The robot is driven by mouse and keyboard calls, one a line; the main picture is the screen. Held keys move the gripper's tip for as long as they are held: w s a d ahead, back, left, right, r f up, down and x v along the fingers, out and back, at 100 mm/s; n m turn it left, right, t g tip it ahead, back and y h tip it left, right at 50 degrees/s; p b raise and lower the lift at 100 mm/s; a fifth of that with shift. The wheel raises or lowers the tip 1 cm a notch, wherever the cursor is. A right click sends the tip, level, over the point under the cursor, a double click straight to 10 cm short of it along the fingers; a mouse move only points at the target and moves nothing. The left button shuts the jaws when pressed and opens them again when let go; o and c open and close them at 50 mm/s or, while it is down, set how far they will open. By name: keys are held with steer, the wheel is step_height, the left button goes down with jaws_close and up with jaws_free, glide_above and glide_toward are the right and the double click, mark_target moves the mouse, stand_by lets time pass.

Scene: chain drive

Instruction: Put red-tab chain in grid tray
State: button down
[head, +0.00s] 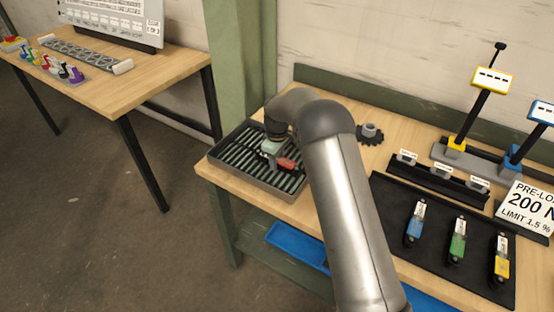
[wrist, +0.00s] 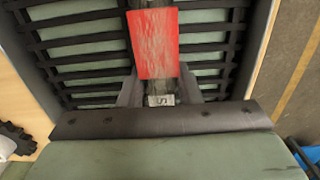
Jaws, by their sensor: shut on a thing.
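The red-tab chain shows its red tab (head: 287,164) in the head view, over the grid tray (head: 263,190). In the wrist view the red tab (wrist: 153,43) is large, with a small label marked "S" or "5" and dark chain by the fingers. My gripper (wrist: 158,92) is shut on the chain, just below the tab in that view. The slatted floor of the grid tray (wrist: 92,47) lies behind the chain. I cannot tell whether the chain touches the slats. My arm hides the right part of the tray in the head view.
A black sprocket (head: 370,134) lies right of the tray. A dark mat (head: 400,200) holds chains with blue (head: 414,228), green (head: 458,240) and yellow (head: 502,258) tabs. Yellow (head: 456,147) and blue (head: 515,158) lever stands are at the back right. A blue bin (head: 297,246) sits below.

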steer(key=shift+f, duration=0.1)
steer(key=c, duration=1)
jaws_free()
steer(key=shift+c, duration=0.2)
step_height(320, 180, up, 12)
steer(key=b, duration=0.2)
steer(key=s+d+r+m, duration=0.3)
steer(key=s+d+r, duration=0.3)
steer(key=s, duration=0.2)
steer(key=s+d+m, duration=0.3)
steer(key=s, duration=0.8)
steer(key=s+d+f+m, duration=0.1)
steer(key=s+d+m, duration=0.2)
steer(key=s, duration=0.8)
steer(key=s+d+f+m, duration=0.1)
steer(key=s+d, duration=0.3)
steer(key=s, duration=0.7)
steer(key=shift+d+m+t, duration=0.4)
steer(key=shift+m, duration=0.5)
